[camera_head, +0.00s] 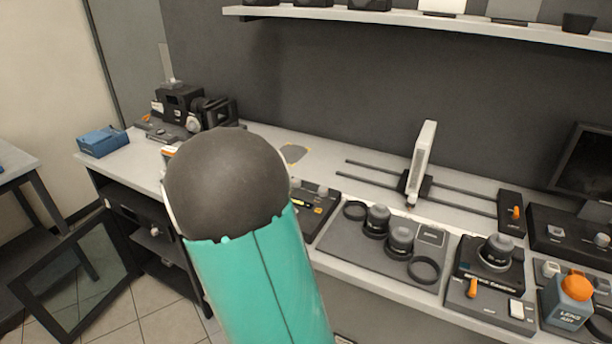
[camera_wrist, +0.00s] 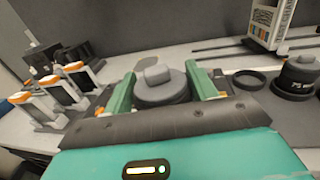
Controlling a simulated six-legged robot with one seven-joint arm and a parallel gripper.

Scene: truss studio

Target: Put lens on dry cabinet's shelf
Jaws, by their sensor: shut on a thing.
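My gripper (camera_wrist: 161,92) is shut on a grey lens (camera_wrist: 158,78), with a green finger on each side of it in the wrist view. In the head view my own arm hides the gripper and this lens. The dry cabinet appears to be the dark open unit (camera_head: 118,191) under the left end of the counter. Its glass door (camera_head: 75,278) stands swung open to the left. A shelf (camera_head: 160,247) shows inside, partly hidden by my arm, with small dark items in the cabinet.
Two lenses (camera_head: 400,239) and rings (camera_head: 424,270) sit on a grey mat (camera_head: 345,240). Another lens (camera_head: 495,251) stands on a black device. Camera gear (camera_head: 180,105) and a blue box (camera_head: 102,141) occupy the counter's left end. The floor before the cabinet is partly blocked by the door.

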